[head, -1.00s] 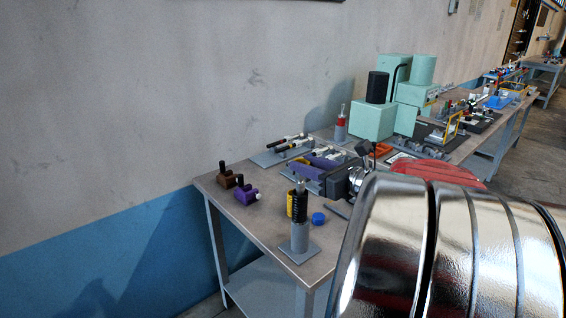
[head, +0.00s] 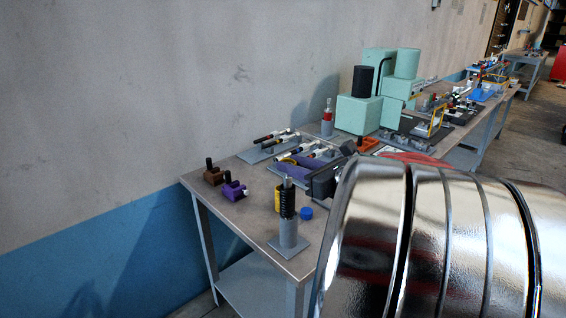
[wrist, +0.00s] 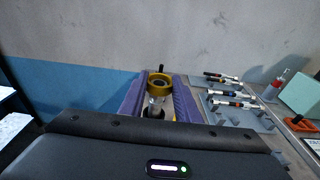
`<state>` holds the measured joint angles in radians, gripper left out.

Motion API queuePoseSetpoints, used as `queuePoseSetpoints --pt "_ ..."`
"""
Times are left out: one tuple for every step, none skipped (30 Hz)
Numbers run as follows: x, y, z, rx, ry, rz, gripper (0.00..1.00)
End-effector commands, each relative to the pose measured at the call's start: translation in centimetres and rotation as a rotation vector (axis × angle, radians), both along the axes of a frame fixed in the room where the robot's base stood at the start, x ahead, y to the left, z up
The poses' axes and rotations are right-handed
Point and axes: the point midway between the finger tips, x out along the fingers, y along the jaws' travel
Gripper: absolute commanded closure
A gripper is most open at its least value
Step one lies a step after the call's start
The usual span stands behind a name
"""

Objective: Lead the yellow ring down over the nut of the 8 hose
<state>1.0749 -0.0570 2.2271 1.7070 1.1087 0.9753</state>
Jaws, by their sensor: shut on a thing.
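A yellow ring (wrist: 158,80) with a dark opening sits between my gripper's two purple fingers (wrist: 157,95), which are shut on it. In the wrist view a silver nut (wrist: 155,102) shows just below the ring, with something dark under it. In the head view the black hose (head: 288,204) stands upright on a grey stand (head: 289,236), its silver tip up. The ring (head: 287,159) and the purple fingers show above and behind that tip there. I cannot tell whether ring and nut are exactly in line or touching.
A yellow cylinder (head: 278,198) and a blue cap (head: 306,213) stand close to the hose. Several tools lie in racks (wrist: 232,108) to the right in the wrist view.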

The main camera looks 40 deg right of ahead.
Motion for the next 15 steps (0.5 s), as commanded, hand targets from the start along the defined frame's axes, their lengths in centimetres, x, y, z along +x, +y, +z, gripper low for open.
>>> queuePoseSetpoints --pt "0.0 0.0 -0.1 0.000 0.000 0.000 0.91" --pt "0.0 0.0 -0.2 0.000 0.000 0.000 0.91" --pt "0.0 0.0 -0.3 0.000 0.000 0.000 0.91" --pt "0.0 0.0 -0.3 0.000 0.000 0.000 0.91" --pt "0.0 0.0 -0.4 0.000 0.000 0.000 0.91" --pt "0.0 0.0 -0.5 0.000 0.000 0.000 0.91" --pt "0.0 0.0 -0.5 0.000 0.000 0.000 0.91" --pt "0.0 0.0 -0.6 0.000 0.000 0.000 0.91" --pt "0.0 0.0 -0.7 0.000 0.000 0.000 0.91" --pt "0.0 0.1 -0.7 0.000 0.000 0.001 0.91" --pt "0.0 0.1 -0.8 0.000 0.000 0.001 0.91" --pt "0.0 0.1 -0.9 0.000 0.000 0.001 0.91" --pt "0.0 0.1 -1.0 0.000 0.001 0.001 0.91" --pt "0.0 0.1 -1.0 0.000 0.001 0.001 0.91" --pt "0.0 0.1 -1.1 0.000 0.001 0.001 0.91"
